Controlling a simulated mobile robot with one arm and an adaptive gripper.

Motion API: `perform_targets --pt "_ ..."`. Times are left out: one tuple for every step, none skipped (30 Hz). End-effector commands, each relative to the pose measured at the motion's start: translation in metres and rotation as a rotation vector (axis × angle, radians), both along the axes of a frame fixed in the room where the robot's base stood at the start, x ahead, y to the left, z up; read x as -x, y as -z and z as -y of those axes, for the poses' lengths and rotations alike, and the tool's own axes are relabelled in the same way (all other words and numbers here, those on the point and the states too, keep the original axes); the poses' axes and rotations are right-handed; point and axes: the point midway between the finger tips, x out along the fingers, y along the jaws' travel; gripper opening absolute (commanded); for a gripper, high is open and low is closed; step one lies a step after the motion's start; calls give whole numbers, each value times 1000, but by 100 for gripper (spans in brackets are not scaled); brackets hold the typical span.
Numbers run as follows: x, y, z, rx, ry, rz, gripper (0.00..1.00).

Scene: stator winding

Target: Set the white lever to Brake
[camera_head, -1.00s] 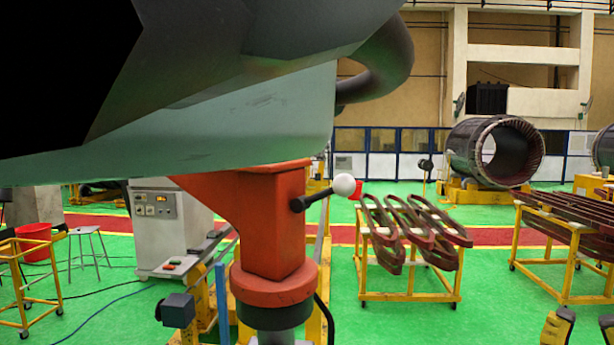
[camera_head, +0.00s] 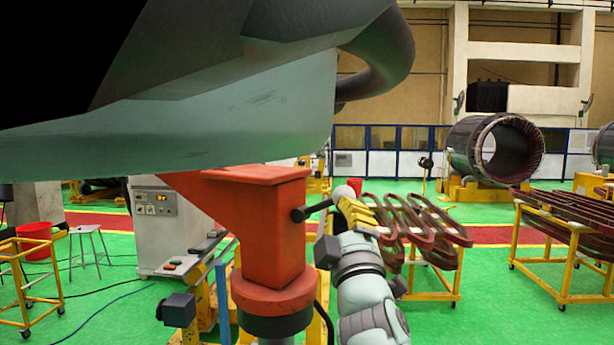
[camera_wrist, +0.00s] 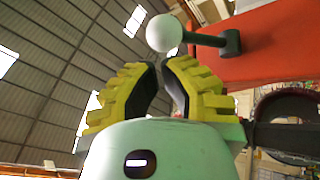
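The lever is a black rod (camera_head: 312,211) on the side of an orange-red column (camera_head: 274,225), with a white ball knob (camera_head: 343,192) at its end. It points right and slightly up in the head view. In the wrist view the white ball (camera_wrist: 164,33) sits just beyond my fingertips, with its rod running right to the red column. My gripper (camera_head: 352,207) has yellow fingers with black pads and is just right of the ball. In the wrist view the fingertips (camera_wrist: 161,65) are nearly together with nothing between them. Contact with the ball cannot be told. No Brake marking is readable.
A large grey machine body (camera_head: 200,120) hangs over the column. A yellow cart with brown coils (camera_head: 420,225) stands behind my gripper. A control cabinet (camera_head: 158,225) stands to the left. Open green floor lies at the right front.

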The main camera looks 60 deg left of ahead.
Motion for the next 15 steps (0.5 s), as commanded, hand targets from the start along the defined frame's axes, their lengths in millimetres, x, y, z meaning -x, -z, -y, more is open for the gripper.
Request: perform_targets --pt "16 -10 -5 12 -4 -2 0" --pt "21 -13 -7 25 5 -8 0" --pt "28 -17 -9 41 15 -15 0" --pt "33 -19 -10 54 23 -24 0" --pt "38 -21 -10 64 30 -29 0" --pt "43 -24 -10 77 38 -39 0" --pt "47 -26 -10 86 43 -47 0" --pt "51 -27 -9 97 49 -54 0" --pt "55 -29 -9 107 53 -62 0" --pt "58 -29 -9 116 58 -70 0" --pt "60 -30 -8 122 60 -75 0" --pt "63 -31 -8 129 64 -82 0" --pt "64 -31 -7 135 67 -87 0" --pt "65 -31 -7 139 69 -92 0" --pt "67 -32 -7 143 69 -96 0"
